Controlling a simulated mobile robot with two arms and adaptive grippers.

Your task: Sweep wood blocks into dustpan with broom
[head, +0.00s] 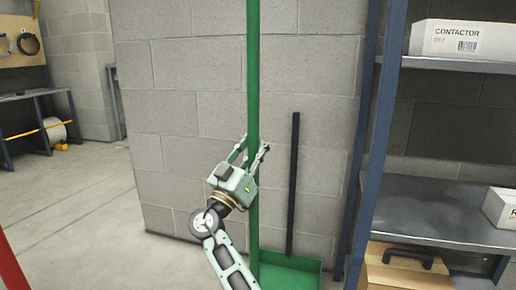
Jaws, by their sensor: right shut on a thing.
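A green pole (253,70), which looks like the broom's handle, stands upright in front of the block wall and runs out of the top of the head view. My right gripper (257,147) is shut on this broom handle at about mid-picture. The broom's lower end is hidden or out of view. A green dustpan (292,272) with an upright black handle (294,185) stands on the floor against the wall, just right of the green pole. No wood blocks show. My left gripper is not in view.
A shelf rack with blue posts (380,130) stands close on the right, holding a contactor box (462,38) and another white box (502,208). A wooden case (405,268) sits low in it. A workbench (38,95) is at the far left. Floor (90,210) at left is clear.

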